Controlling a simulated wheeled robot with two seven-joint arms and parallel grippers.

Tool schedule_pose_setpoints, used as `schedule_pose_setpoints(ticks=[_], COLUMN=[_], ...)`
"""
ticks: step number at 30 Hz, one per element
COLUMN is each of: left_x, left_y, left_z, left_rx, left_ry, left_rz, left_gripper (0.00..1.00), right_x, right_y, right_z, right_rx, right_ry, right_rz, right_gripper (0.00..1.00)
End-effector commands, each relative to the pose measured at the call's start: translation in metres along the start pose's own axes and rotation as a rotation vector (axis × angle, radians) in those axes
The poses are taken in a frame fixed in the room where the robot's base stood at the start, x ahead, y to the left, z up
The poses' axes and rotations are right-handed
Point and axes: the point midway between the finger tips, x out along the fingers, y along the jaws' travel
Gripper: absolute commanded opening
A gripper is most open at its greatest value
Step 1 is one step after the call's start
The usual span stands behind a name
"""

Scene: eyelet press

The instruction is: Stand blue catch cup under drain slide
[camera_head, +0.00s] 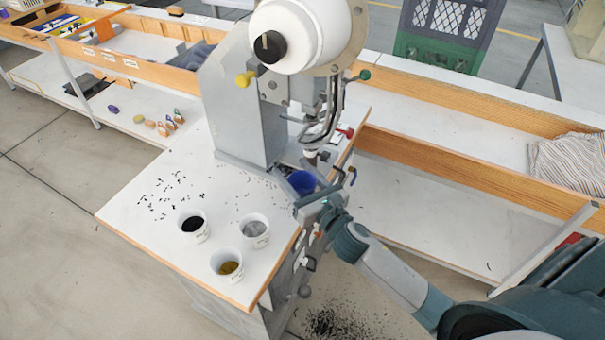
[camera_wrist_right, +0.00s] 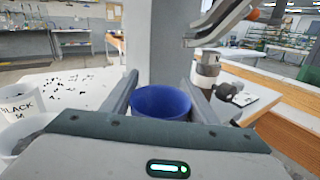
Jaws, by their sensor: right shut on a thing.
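The blue catch cup (camera_head: 301,181) is at the foot of the eyelet press, at the right edge of the white table. My right gripper (camera_head: 318,202) is shut on it. In the right wrist view the cup (camera_wrist_right: 161,103) is upright and looks empty, with a finger on each side. Whether its base touches the table is hidden. Curved metal rails (camera_wrist_right: 222,22) hang from the press above and to the right of the cup; I cannot tell for certain which part is the drain slide. My left gripper is not in view.
The grey press column (camera_head: 238,115) stands just behind the cup. Three white cups hold black (camera_head: 194,226), grey (camera_head: 254,230) and yellowish (camera_head: 227,264) bits near the table's front. Black bits are scattered on the tabletop and floor. A wood-edged bench (camera_head: 430,160) runs along the right.

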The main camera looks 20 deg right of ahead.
Motion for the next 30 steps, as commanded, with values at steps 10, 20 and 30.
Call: schedule_pose_setpoints(ticks=[10,20,30], left_x=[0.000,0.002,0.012], left_y=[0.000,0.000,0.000], left_z=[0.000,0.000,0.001], left_rx=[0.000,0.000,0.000], left_ry=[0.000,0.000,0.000], left_rz=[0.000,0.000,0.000], left_gripper=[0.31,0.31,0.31], right_x=[0.025,0.048,0.067], right_y=[0.014,0.028,0.038], right_z=[-0.005,-0.011,-0.024], right_rx=[0.000,0.000,-0.002], right_ry=[0.000,-0.001,0.000], right_rz=[0.000,0.001,0.000], right_gripper=[0.32,0.32,0.32])
